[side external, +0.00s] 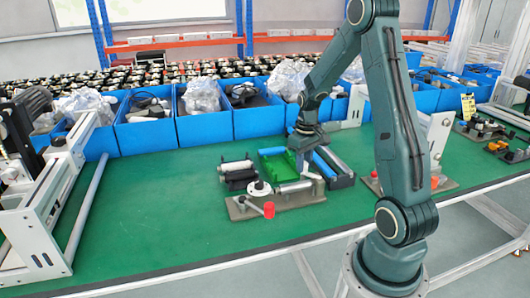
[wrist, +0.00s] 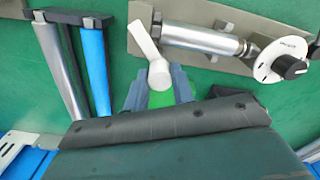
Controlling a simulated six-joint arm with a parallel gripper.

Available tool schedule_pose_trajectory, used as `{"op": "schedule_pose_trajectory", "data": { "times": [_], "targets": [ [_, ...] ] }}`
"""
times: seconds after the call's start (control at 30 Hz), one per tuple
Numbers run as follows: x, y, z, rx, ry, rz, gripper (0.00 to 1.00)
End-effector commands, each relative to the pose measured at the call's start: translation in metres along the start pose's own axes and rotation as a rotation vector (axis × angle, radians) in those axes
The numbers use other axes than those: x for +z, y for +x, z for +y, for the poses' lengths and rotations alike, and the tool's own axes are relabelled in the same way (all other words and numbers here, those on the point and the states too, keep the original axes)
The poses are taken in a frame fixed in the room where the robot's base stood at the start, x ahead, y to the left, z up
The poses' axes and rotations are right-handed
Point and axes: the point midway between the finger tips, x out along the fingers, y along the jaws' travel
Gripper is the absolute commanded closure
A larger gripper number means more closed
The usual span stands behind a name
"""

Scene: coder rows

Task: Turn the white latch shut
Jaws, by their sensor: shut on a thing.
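The white latch (wrist: 145,40) is a short lever at the end of a metal cylinder (wrist: 200,37) on a grey base plate (wrist: 230,18), in the upper middle of the wrist view. It slants down from the cylinder's left end to a rounded end between the fingers. My gripper (wrist: 159,88) is shut on that rounded end, with one grey-blue finger on each side. In the side view my gripper (side external: 311,170) is low over the right end of the fixture's base plate (side external: 290,201). The latch is not clear there, largely hidden by the gripper.
A white dial with a black knob (wrist: 291,66) is at the cylinder's other end. A dark tray with silver and blue rods (wrist: 95,70) lies left in the wrist view. A green tray (side external: 277,162) and blue bins (side external: 205,122) stand behind. The green bench front-left is clear.

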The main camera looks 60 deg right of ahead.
Motion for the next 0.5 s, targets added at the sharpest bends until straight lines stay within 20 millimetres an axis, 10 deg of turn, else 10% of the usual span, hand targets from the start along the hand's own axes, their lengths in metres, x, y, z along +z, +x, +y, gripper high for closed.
{"op": "schedule_pose_trajectory", "data": {
  "times": [0.5],
  "targets": [
    [-0.0003, -0.0013, 0.0001, 0.001, 0.475, 0.001, 0.98]
  ]
}}
